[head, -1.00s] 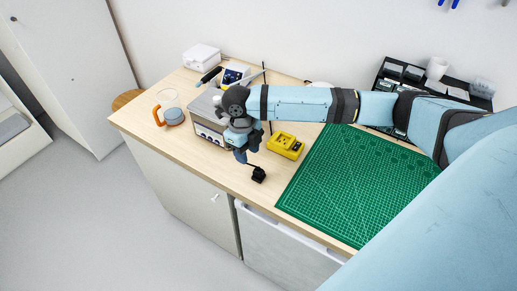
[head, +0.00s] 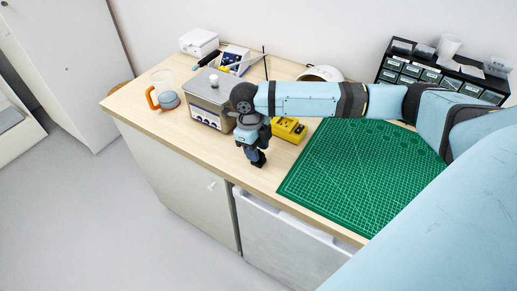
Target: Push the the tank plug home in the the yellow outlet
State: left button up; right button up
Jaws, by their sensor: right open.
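The yellow outlet (head: 289,130) sits on the wooden bench beside the left edge of the green mat, partly hidden by my right arm. A small black piece, which looks like the tank plug (head: 259,162), is at the bench's front edge, left of and nearer than the outlet. My right gripper (head: 256,155) is open and points down right at this black piece. The dark fingers and the piece blend together, so I cannot tell whether they touch. The plug is apart from the outlet. My left gripper is out of view.
The grey metal tank (head: 208,98) stands just left of my right gripper. An orange-handled glass jug (head: 163,92) is further left. The green cutting mat (head: 350,175) is clear. A black drawer rack (head: 440,72) and a white bowl-like item (head: 320,73) are at the back.

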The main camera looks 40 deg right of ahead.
jog(key=shift+s+f, duration=0.15)
jog(key=shift+f, duration=0.35)
grip_shut()
notch_tip(320, 180, up, 8)
jog(key=p, duration=0.8)
jog(key=shift+r+p, duration=0.2)
jog(key=shift+p, duration=0.15)
jog(key=shift+f, duration=0.2)
